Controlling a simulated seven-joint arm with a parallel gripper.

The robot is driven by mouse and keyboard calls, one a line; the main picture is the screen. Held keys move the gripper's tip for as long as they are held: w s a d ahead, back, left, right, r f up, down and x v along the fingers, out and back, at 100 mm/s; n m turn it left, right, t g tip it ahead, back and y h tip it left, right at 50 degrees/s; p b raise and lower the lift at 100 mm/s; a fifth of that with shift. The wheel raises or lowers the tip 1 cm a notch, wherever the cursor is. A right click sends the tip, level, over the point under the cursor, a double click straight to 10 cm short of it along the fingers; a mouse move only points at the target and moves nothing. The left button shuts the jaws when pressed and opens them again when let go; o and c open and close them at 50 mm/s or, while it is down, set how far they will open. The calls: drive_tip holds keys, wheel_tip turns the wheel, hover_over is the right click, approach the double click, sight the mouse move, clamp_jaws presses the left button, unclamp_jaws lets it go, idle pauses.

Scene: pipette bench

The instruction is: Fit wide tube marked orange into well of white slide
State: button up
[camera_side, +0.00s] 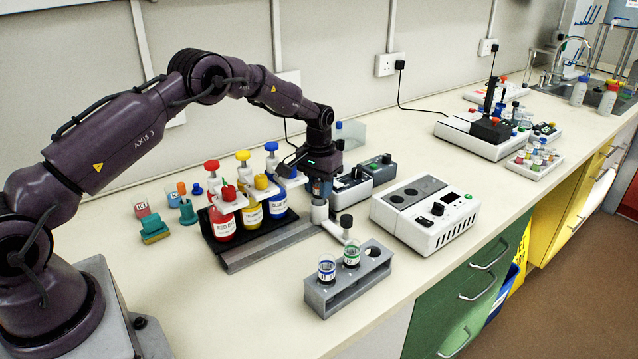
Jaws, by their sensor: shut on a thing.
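My gripper (320,188) points down behind the right end of the grey rail (270,247). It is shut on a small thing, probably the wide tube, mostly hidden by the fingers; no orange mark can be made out. Just below the fingers is a short grey cylinder (319,211), and I cannot tell whether they touch. A small white piece, perhaps the white slide (334,230), lies at the rail's right end; its well is not clear. A black-capped post (346,222) stands beside it.
A grey rack (337,292) in front holds a blue-marked tube (327,268) and a green-marked tube (351,254), with an empty hole at right. Red (222,225), yellow and blue bottles stand left of my gripper. A white instrument (425,212) stands right.

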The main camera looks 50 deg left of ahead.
drive_tip(key=o, duration=0.9)
drive_tip(key=shift+o, duration=0.2)
drive_tip(key=shift+r, duration=0.1)
wheel_tip(320, 180, up, 13)
drive_tip(key=s+d+r+m+t, duration=0.1)
drive_tip(key=s+d+r, duration=0.3)
drive_tip(key=s, duration=0.7)
drive_tip(key=s+d+r+m+t, duration=0.1)
drive_tip(key=s+d+r, duration=0.4)
drive_tip(key=s, duration=0.6)
drive_tip(key=s+d+r+m+t, duration=0.1)
drive_tip(key=s+d+r+t, duration=0.2)
drive_tip(key=s, duration=0.8)
drive_tip(key=shift+s+d+r+m+t, duration=0.2)
drive_tip(key=shift+d+r+m+t, duration=0.1)
drive_tip(key=shift+d+r, duration=0.7)
